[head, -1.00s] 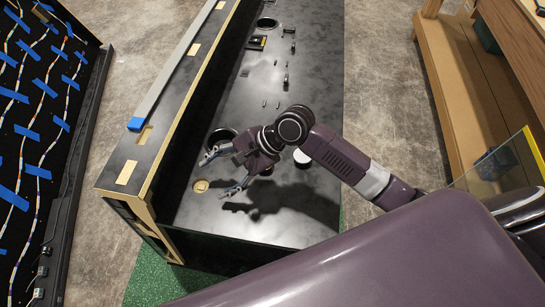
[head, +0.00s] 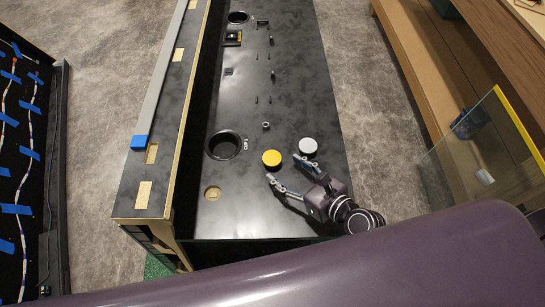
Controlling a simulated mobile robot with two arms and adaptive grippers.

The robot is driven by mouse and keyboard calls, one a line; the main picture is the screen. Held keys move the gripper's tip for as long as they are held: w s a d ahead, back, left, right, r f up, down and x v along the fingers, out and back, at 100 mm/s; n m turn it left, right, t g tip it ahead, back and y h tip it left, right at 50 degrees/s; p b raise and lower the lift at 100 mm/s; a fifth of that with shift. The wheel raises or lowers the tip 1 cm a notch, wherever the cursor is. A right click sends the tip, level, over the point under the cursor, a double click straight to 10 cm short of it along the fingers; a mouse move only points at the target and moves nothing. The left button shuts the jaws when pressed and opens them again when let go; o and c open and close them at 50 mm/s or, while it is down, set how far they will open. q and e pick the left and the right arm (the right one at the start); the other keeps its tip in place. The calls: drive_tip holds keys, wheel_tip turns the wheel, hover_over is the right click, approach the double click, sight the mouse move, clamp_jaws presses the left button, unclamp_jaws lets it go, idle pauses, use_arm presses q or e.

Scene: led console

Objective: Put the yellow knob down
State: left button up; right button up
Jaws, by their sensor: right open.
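The yellow knob (head: 272,158) sits on the black console top (head: 295,215), between a round black-rimmed hole and a white knob. My right gripper (head: 283,169) is open near the console's lower right. Its fingers are spread, one just below the yellow knob and one reaching up toward the white knob (head: 308,146). The yellow knob lies outside the fingers, apart from them as far as I can tell. My left gripper is not in view.
The black-rimmed hole (head: 223,145) and a smaller round wooden recess (head: 212,194) are left of the knob. Small switches (head: 272,73) stand farther up the panel. A raised ledge (head: 172,130) borders the left. A glass pane (head: 480,150) stands at the right.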

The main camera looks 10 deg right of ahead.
sight(276, 161)
drive_tip(key=x, duration=0.6)
drive_tip(key=shift+w+a+r+p, duration=0.1)
drive_tip(key=shift+w+a+p, duration=0.1)
drive_tip(key=shift+w+p, duration=0.15)
drive_tip(key=c, duration=1.4)
drive_tip(key=shift+r, duration=0.1)
